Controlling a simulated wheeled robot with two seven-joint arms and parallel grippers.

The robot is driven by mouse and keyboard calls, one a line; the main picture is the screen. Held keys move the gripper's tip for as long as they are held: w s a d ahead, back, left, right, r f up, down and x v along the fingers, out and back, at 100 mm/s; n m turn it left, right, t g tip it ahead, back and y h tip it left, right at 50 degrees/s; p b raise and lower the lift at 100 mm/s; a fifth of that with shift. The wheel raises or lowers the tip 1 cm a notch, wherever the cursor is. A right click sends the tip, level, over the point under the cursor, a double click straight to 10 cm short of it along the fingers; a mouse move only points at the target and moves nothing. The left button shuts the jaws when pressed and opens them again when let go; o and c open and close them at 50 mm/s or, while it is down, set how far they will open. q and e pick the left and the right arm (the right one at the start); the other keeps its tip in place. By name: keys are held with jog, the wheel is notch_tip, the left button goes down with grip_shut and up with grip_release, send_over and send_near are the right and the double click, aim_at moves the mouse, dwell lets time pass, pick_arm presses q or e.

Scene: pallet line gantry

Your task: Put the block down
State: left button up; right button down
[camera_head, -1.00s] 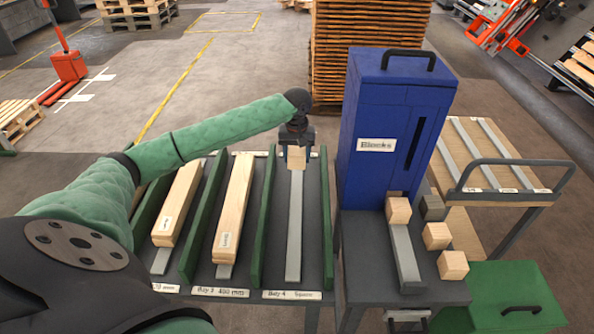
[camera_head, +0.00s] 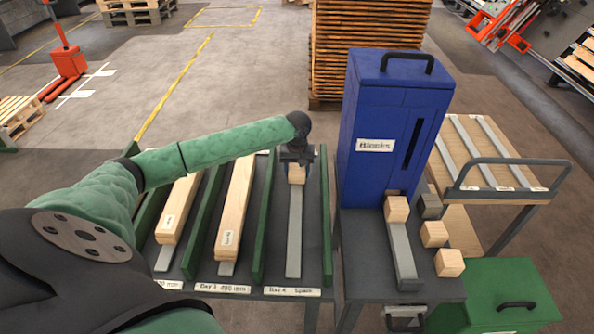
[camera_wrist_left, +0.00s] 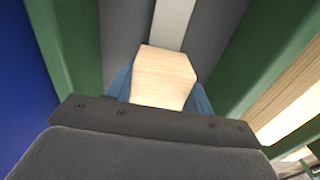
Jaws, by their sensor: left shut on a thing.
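A light wooden block (camera_head: 296,174) is between the fingers of my left gripper (camera_head: 297,168), at the far end of the bay labelled Bay 4 Spare (camera_head: 292,292). In the left wrist view the block (camera_wrist_left: 163,77) sits between the blue fingers, which are shut on it. A grey strip (camera_head: 294,235) runs along the bay floor in line with the block. I cannot tell whether the block touches the strip. My right gripper does not show.
Green dividers (camera_head: 263,220) flank the bay. Bay 3 (camera_head: 236,205) and the bay to its left hold wooden boards. A blue Blocks dispenser (camera_head: 390,130) stands to the right, with several loose blocks (camera_head: 449,263) beside its chute. The rest of Bay 4 is clear.

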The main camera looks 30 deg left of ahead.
aim_at(297, 167)
pick_arm(q)
jog(key=o, duration=1)
jog(key=shift+f, duration=0.1)
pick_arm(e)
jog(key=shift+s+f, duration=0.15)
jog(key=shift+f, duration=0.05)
pick_arm(q)
jog(key=shift+r, duration=0.25)
notch_tip(297, 167, up, 12)
jog(key=b, duration=0.3)
jog(key=shift+b, duration=0.4)
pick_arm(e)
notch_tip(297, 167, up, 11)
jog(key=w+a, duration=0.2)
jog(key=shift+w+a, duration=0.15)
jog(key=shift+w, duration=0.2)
pick_arm(q)
jog(key=shift+f, duration=0.1)
